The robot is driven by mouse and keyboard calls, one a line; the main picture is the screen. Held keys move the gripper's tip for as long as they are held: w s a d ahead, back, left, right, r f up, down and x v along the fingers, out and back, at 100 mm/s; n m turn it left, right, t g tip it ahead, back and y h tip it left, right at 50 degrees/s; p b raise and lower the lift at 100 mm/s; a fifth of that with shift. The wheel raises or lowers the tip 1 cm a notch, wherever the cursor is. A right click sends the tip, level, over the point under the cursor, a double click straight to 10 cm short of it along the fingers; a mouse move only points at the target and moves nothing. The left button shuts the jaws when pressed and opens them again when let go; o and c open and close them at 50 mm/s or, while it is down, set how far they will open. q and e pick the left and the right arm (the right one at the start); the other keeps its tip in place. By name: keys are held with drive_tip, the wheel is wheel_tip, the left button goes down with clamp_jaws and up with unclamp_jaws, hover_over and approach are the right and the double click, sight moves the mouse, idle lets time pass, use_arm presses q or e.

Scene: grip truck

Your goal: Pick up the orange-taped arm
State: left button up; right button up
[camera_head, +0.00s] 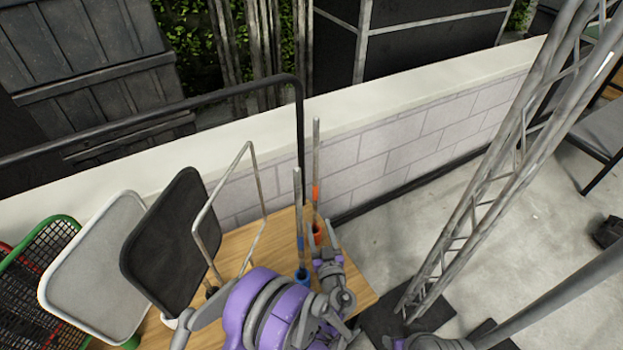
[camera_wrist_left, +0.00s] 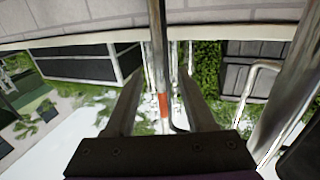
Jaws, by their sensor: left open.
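The orange-taped arm (camera_head: 316,165) is a thin silver pole standing upright in an orange holder (camera_head: 317,234) at the table's far right part. Its orange tape also shows in the left wrist view (camera_wrist_left: 163,104). My left gripper (camera_head: 324,242) is open, close beside the orange holder and low on the pole. In the left wrist view the pole appears in the gap between my two fingers (camera_wrist_left: 158,75); I cannot tell whether either finger touches it. The blue-taped arm (camera_head: 298,205) stands just left in a blue holder (camera_head: 302,276). My right gripper is not in view.
The wooden table (camera_head: 350,287) also carries a wire frame (camera_head: 200,235), a black panel (camera_head: 165,240), a white panel (camera_head: 92,265) and mesh panels (camera_head: 25,285). A low white wall (camera_head: 400,140) runs behind. A lattice truss (camera_head: 480,200) rises at right.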

sight(315, 212)
use_arm(q)
drive_tip(key=x, duration=0.4)
drive_tip(key=shift+w+r, duration=0.1)
drive_tip(key=shift+r, duration=0.05)
drive_tip(key=b+x, duration=0.1)
drive_tip(key=x, duration=0.5)
drive_tip(key=shift+d, duration=0.1)
clamp_jaws()
idle(1.1)
